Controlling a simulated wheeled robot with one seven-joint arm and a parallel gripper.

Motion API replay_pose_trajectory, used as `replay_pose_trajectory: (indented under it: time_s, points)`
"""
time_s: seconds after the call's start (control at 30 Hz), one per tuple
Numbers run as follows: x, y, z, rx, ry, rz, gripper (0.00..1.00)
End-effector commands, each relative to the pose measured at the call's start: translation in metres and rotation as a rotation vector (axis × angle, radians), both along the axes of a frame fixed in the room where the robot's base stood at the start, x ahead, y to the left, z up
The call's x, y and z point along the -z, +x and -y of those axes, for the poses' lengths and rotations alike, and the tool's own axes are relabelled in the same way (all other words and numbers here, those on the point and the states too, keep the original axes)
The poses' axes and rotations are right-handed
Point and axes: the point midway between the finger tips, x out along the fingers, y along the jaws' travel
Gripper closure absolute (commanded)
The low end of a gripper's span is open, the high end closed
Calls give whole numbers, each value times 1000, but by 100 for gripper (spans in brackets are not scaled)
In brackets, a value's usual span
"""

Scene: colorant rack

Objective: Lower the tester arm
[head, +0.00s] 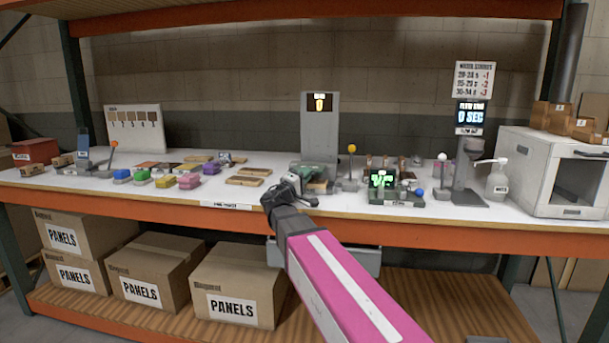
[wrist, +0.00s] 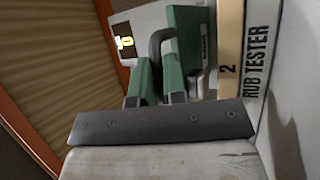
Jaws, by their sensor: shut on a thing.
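The rub tester (head: 319,130) stands at the middle of the bench, a tall grey column with a display reading 0. Its green tester arm (wrist: 187,50) with a dark curved handle (wrist: 157,45) fills the upper middle of the wrist view. My gripper (head: 290,193) is at the front of the tester and is shut on the tester arm's handle; the finger contact is mostly hidden. A tan strip marked 2 (wrist: 229,50) lies beside the green part, next to the RUB TESTER label (wrist: 257,62). The tester arm's exact tilt is unclear.
Coloured blocks (head: 163,180) and wooden panels (head: 243,180) lie left of the tester. A green-display scale (head: 383,180), a timer stand (head: 468,165), a white bottle (head: 497,180) and a white oven (head: 560,175) stand right. Cardboard boxes (head: 238,280) sit below.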

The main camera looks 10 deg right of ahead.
Motion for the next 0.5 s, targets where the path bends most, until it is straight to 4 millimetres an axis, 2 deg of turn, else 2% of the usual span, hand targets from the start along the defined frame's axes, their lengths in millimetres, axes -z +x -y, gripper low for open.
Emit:
replay_pose_trajectory:
  time_s: [0.03,0.13,0.17,0.2,0.5]
  points:
    - [1,6,0,-6,8,-2,100]
    - [1,6,0,-6,8,-2,100]
    - [1,6,0,-6,8,-2,82]
    - [1,6,0,-6,8,-2,78]
    - [0,3,0,-3,3,-1,78]
